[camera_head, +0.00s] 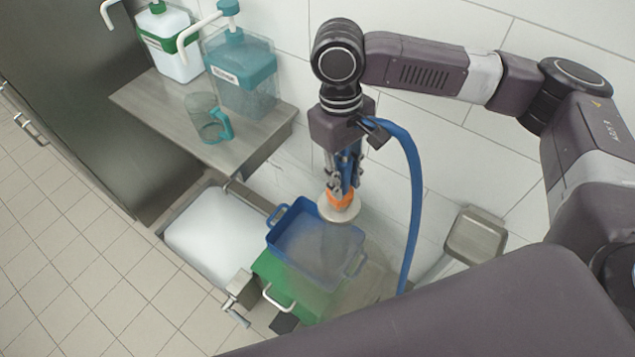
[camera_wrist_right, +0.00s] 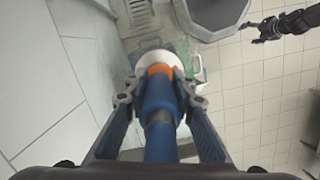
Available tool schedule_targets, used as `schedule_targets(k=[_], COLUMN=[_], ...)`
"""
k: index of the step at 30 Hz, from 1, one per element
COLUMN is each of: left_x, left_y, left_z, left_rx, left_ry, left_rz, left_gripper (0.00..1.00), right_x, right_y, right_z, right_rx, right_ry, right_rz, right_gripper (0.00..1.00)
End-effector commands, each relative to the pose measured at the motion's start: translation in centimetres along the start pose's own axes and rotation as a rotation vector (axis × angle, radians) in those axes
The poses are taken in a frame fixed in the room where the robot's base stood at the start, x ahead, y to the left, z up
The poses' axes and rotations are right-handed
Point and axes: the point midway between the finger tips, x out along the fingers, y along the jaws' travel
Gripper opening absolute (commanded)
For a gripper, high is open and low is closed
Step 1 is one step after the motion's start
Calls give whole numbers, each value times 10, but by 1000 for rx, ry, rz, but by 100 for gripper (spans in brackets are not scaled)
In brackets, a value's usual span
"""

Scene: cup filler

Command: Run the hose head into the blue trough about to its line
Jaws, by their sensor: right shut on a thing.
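My right gripper (camera_head: 343,180) is shut on the hose head, its fingers around the blue body. The hose head (camera_head: 340,206) has an orange collar and a pale round face, pointing down over the blue trough. In the right wrist view, the hose head (camera_wrist_right: 160,85) lies between the fingers of the right gripper (camera_wrist_right: 158,100). A pale, hazy spray hangs below the face, over the trough's right part. The blue trough (camera_head: 283,226) has loop handles; I cannot make out its line or water level. My left gripper (camera_wrist_right: 262,30) appears small in the right wrist view, fingers apart and empty.
A green container (camera_head: 282,283) stands under or beside the trough. A white-filled basin (camera_head: 215,240) is to its left. A shelf (camera_head: 160,118) holds two pump dispensers and a teal jug (camera_head: 207,118). The blue hose (camera_head: 413,190) hangs right of the gripper, near the wall.

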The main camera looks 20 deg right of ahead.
Motion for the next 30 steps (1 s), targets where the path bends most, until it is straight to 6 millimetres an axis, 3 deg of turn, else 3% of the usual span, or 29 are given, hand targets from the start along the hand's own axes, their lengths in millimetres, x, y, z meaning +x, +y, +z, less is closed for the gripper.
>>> schedule_targets(k=[2,9,11,14,22,30], left_x=[-4,-16,-18,-20,-23,-25], left_y=[-1,-7,-7,-8,-6,-1], left_z=[7,62,69,66,22,30], left_rx=[1,7,8,8,4,2], left_ry=[-11,-90,-98,-95,-33,-46], left_rz=[-1,-7,-7,-8,-7,-1], left_gripper=[75,75,75,75,75,75], right_x=[10,48,58,77,125,146], right_y=[-1,5,6,8,12,13], right_z=[-18,-64,-74,-88,-114,-122], right_rx=[-138,-573,-684,-870,-1328,-1544], right_ry=[-3,-3,-2,-3,1,3], right_rz=[18,85,101,129,199,236], right_gripper=[0,0,0,0,0,0])
